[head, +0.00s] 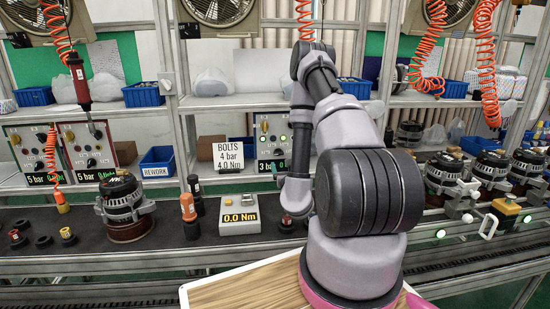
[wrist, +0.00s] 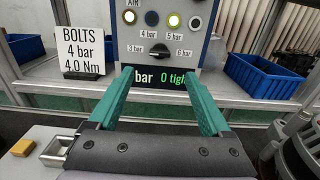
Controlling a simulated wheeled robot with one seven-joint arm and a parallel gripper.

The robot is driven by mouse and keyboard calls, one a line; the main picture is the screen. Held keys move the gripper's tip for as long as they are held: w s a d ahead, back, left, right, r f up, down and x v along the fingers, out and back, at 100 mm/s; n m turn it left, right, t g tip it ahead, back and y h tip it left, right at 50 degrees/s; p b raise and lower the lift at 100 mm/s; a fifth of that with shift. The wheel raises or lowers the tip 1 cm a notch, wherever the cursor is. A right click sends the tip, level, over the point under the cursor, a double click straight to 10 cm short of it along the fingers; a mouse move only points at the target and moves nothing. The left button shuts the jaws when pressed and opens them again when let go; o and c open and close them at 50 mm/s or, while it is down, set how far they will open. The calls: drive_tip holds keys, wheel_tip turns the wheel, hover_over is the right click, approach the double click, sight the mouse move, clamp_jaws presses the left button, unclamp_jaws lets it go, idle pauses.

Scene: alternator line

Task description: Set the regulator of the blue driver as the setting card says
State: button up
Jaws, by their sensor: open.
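The setting card (head: 228,155) reads "BOLTS 4 bar 4.0 Nm"; it also stands at the left in the wrist view (wrist: 83,48). Right of it is a blue-edged regulator panel (head: 265,125), also ahead in the wrist view (wrist: 205,65). It has a dark knob (wrist: 158,50) among marks for 3, 4, 5 and 6 bar. Its display starts with 3 in the head view. My gripper (wrist: 157,73) is open and empty, its teal fingers in front of the display, below the knob. In the head view my arm hides most of it. I cannot identify the blue driver.
Two more panels (head: 87,145) at the left both show 5 bar. A torque tester (head: 239,215) reading 0.0 Nm stands on the bench. A blue bin (wrist: 258,78) is right of the panel. Alternators (head: 126,208) and loose tools stand along the bench.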

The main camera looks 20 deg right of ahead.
sight(279, 154)
drive_tip(key=x, duration=1)
drive_tip(key=shift+w+d, duration=0.1)
drive_tip(key=shift+w, duration=0.25)
drive_tip(key=shift+f, duration=0.1)
clamp_jaws()
